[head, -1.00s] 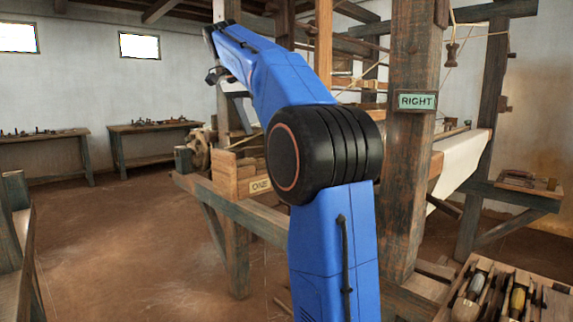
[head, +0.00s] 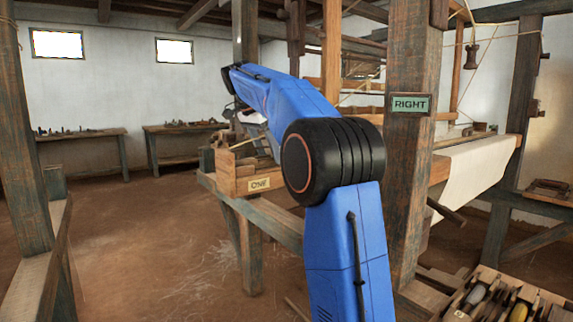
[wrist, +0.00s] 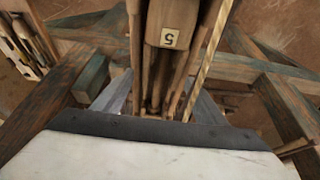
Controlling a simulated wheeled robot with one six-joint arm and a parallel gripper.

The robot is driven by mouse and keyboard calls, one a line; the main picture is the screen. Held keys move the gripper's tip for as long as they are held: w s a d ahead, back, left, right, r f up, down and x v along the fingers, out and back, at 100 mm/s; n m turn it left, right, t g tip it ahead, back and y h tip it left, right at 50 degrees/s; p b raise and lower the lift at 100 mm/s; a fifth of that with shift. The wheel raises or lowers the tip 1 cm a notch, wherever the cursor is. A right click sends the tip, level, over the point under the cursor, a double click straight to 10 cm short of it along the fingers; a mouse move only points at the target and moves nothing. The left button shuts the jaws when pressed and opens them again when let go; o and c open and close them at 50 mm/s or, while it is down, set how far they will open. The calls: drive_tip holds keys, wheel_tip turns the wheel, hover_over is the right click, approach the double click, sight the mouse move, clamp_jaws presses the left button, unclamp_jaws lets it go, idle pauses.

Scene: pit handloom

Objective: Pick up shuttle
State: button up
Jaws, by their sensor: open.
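In the head view, a wooden tray (head: 548,294) at the bottom right holds several slim wooden pieces that look like shuttles. One has a silver-grey bobbin (head: 475,297) and another a yellow one (head: 519,312); the frame edge cuts them off. My gripper (wrist: 160,103) is open in the wrist view, its two grey fingers apart. I cannot tell whether any bar touches a finger. No shuttle is clearly recognisable between the fingers. In the head view my arm mostly hides the gripper.
A post with a RIGHT sign (head: 409,104) stands right of my arm. A wooden box labelled ONE (head: 259,184) sits on the loom beam. Pale cloth (head: 475,170) stretches at right. Open floor (head: 170,245) lies at left; side tables (head: 82,137) line the back wall.

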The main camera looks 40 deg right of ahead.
drive_tip(key=shift+f, duration=0.1)
drive_tip(key=shift+c, duration=0.3)
drive_tip(key=c, duration=1.3)
drive_tip(key=shift+o, duration=0.2)
wheel_tip(320, 180, up, 10)
